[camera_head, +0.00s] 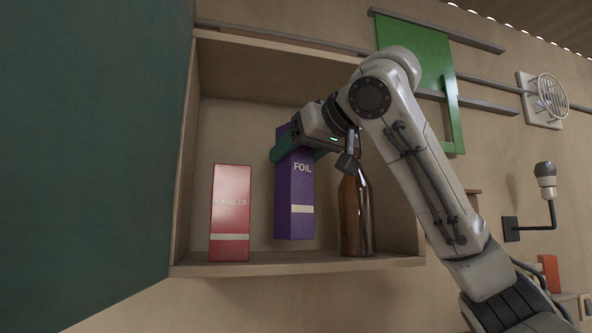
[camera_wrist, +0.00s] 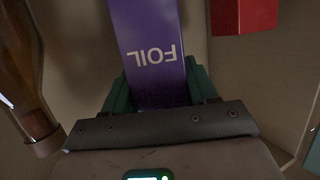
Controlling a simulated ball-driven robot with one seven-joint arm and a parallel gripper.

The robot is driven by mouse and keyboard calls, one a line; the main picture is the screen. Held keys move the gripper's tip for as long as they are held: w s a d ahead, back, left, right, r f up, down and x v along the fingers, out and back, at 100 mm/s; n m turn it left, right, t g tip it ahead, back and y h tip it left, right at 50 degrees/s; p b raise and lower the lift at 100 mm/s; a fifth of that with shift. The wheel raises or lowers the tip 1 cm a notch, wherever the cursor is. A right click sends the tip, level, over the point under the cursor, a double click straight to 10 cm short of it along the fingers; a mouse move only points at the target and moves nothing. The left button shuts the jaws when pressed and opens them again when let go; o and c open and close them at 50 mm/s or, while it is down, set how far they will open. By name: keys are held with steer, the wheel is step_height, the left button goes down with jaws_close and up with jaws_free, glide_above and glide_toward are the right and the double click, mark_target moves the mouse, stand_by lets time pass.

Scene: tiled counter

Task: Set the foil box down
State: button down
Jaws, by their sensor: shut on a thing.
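The purple foil box (camera_head: 294,195) is upright in the wall cabinet in the head view, with its lower end a little above the shelf floor. My gripper (camera_head: 290,150) is shut on its upper part, with a green finger on each side. In the wrist view the foil box (camera_wrist: 148,45) runs up from between the green fingers (camera_wrist: 158,88), its lettering upside down. The wooden shelf floor (camera_head: 300,262) lies below it.
A red box (camera_head: 230,213) stands on the shelf left of the foil box. A brown bottle (camera_head: 356,215) stands close on the right, partly behind my arm. In the wrist view the bottle (camera_wrist: 20,75) is at left and the red box (camera_wrist: 243,14) at upper right. A dark green door panel (camera_head: 100,150) bounds the left.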

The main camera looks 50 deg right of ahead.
mark_target(303, 165)
steer(key=shift+f, duration=1.6)
steer(key=shift+c, duration=1.6)
jaws_free()
steer(key=b+v, duration=0.4)
steer(key=v, duration=0.8)
steer(key=shift+b, duration=0.35)
